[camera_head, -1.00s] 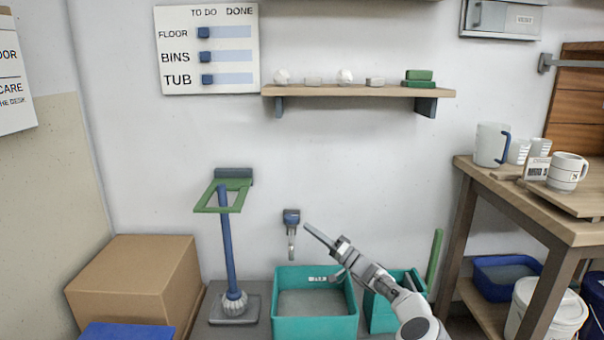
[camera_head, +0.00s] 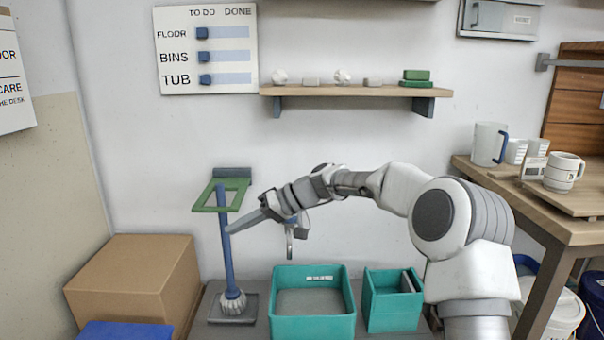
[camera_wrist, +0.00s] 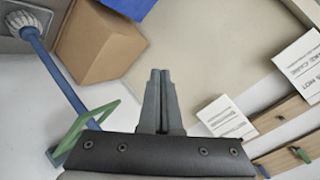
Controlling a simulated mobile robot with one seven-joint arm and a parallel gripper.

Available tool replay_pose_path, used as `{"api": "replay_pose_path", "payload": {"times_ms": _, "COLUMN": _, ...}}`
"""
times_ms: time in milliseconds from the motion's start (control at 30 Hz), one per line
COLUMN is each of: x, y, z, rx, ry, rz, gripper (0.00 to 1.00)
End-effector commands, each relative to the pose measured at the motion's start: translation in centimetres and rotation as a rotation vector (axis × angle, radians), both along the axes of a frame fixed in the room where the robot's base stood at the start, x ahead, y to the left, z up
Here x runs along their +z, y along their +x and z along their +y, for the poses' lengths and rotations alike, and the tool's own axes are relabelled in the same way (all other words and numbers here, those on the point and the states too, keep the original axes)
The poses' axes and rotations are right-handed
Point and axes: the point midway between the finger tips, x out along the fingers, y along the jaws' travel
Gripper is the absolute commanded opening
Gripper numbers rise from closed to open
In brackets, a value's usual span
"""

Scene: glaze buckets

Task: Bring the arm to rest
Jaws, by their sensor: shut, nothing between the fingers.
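My gripper (camera_head: 232,229) is at the left end of my arm, which reaches across the picture above the teal tubs. In the head view its fingers point left and slightly down, close to the blue brush handle (camera_head: 227,255); I cannot tell the gap in depth. In the wrist view the two fingers (camera_wrist: 160,75) are together with nothing between them. The handle and the green frame (camera_wrist: 90,128) show there to the left, apart from the fingertips.
A teal tub (camera_head: 313,327) and a smaller teal bin (camera_head: 393,320) stand below the arm. A cardboard box (camera_head: 130,285) is at left. A wall shelf (camera_head: 355,91) is above. A wooden table (camera_head: 575,232) with a jug (camera_head: 488,144) and mugs is at right.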

Motion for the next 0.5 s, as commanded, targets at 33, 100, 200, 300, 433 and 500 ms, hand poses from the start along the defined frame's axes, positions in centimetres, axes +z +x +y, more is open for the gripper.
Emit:
{"api": "replay_pose_path", "payload": {"times_ms": 33, "x": 0.4, "y": -1.4, "z": -0.3, "rx": -0.001, "ry": -0.063, "rz": -0.006, "gripper": 0.00}}
{"api": "replay_pose_path", "payload": {"times_ms": 100, "x": 0.7, "y": -3.1, "z": -1.0, "rx": -0.012, "ry": -0.143, "rz": -0.008, "gripper": 0.00}}
{"api": "replay_pose_path", "payload": {"times_ms": 200, "x": 1.0, "y": -5.4, "z": -2.5, "rx": -0.038, "ry": -0.253, "rz": -0.012, "gripper": 0.00}}
{"api": "replay_pose_path", "payload": {"times_ms": 300, "x": 1.4, "y": -7.7, "z": -4.2, "rx": -0.076, "ry": -0.355, "rz": -0.018, "gripper": 0.00}}
{"api": "replay_pose_path", "payload": {"times_ms": 433, "x": 2.0, "y": -10.7, "z": -7.0, "rx": -0.140, "ry": -0.477, "rz": -0.029, "gripper": 0.00}}
{"api": "replay_pose_path", "payload": {"times_ms": 500, "x": 2.3, "y": -12.3, "z": -8.6, "rx": -0.179, "ry": -0.536, "rz": -0.037, "gripper": 0.00}}
